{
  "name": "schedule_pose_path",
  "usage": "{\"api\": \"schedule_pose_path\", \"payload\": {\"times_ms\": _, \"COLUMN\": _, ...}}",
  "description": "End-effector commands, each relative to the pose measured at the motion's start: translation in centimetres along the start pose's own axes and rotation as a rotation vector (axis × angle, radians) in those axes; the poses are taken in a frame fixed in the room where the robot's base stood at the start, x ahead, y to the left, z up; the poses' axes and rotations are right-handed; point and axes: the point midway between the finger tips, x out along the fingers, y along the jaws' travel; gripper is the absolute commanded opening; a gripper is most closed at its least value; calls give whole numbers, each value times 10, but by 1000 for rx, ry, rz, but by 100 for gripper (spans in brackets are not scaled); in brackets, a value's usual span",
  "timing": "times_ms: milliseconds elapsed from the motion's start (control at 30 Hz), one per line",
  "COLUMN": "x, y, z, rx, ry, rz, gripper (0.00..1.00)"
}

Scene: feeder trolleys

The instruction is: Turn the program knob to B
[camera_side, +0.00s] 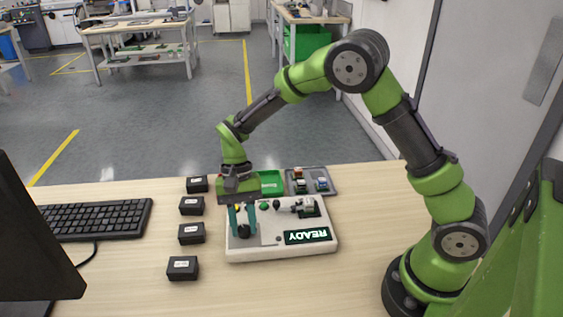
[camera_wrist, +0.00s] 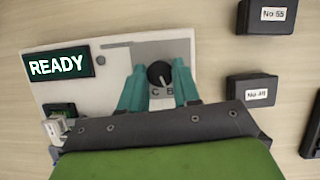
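The program knob (camera_wrist: 159,73) is a round black dial on the grey panel of a white device (camera_side: 282,252); it also shows in the side view (camera_side: 243,231). The letters C and B are printed beside it in the wrist view. A small white mark on the knob lies on the side facing these letters, roughly toward B; its exact aim is too small to tell. My gripper (camera_wrist: 159,68) has its two teal fingers on either side of the knob, with gaps visible. The device's display (camera_side: 307,236) reads READY.
Several black labelled boxes (camera_side: 191,233) stand in a row left of the device. A keyboard (camera_side: 95,219) and a dark monitor lie farther left. A green bin (camera_side: 271,182) and a grey tray (camera_side: 323,175) with small parts sit behind.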

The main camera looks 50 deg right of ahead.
Motion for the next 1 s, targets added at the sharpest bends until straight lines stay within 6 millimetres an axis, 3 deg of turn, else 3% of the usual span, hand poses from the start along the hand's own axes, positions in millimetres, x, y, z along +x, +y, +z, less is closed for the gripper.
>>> {"api": "schedule_pose_path", "payload": {"times_ms": 33, "x": -1, "y": 0, "z": 0, "rx": 1, "ry": 0, "rz": -1, "gripper": 38}}
{"api": "schedule_pose_path", "payload": {"times_ms": 167, "x": -1, "y": 0, "z": 0, "rx": 2, "ry": 0, "rz": -1, "gripper": 57}}
{"api": "schedule_pose_path", "payload": {"times_ms": 567, "x": -9, "y": 0, "z": 0, "rx": 1, "ry": 1, "rz": -2, "gripper": 57}}
{"api": "schedule_pose_path", "payload": {"times_ms": 767, "x": -47, "y": -1, "z": -1, "rx": 1, "ry": 4, "rz": -5, "gripper": 57}}
{"api": "schedule_pose_path", "payload": {"times_ms": 1000, "x": -107, "y": 0, "z": -1, "rx": 2, "ry": 5, "rz": -5, "gripper": 57}}
